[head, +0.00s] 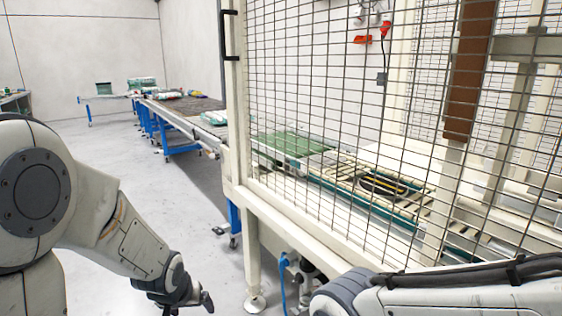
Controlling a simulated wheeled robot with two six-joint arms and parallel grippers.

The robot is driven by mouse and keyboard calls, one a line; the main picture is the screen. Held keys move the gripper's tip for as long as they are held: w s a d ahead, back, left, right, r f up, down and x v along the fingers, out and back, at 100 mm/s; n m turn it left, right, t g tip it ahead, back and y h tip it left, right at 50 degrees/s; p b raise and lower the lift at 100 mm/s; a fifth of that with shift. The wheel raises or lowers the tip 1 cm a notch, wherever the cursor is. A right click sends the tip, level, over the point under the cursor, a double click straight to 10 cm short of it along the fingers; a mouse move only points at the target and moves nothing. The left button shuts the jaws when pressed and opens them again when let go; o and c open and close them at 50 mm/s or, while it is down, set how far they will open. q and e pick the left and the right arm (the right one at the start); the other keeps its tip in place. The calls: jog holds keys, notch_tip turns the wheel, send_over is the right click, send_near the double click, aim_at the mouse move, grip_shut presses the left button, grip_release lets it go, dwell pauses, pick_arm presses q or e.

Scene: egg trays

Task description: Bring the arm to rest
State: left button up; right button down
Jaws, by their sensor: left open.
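My left arm comes in from the left, and its gripper (190,303) hangs low over the grey floor at the bottom of the head view. It is apart from everything around it, with nothing seen in it, and its lower part is cut off by the frame edge. My right arm lies across the bottom right corner in front of the cage. Its gripper is not in the picture. No egg tray can be made out clearly near either arm.
A wire mesh cage (330,120) with a cream frame stands close on the right, around a roller conveyor (330,172). A long conveyor (190,115) on blue legs runs back to the left, with packs (142,84) at its far end. The floor (130,170) at left-centre is clear.

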pick_arm(q)
jog(key=s+d+r+m+g+h, duration=0.1)
jog(key=s+d+r+m+g, duration=0.2)
jog(key=s+d, duration=0.65)
jog(key=s+d+r+m+g, duration=0.25)
jog(key=s+d+m, duration=0.3)
jog(key=s, duration=0.75)
notch_tip(320, 180, up, 29)
jog(key=p, duration=2.8)
jog(key=shift+s, duration=0.2)
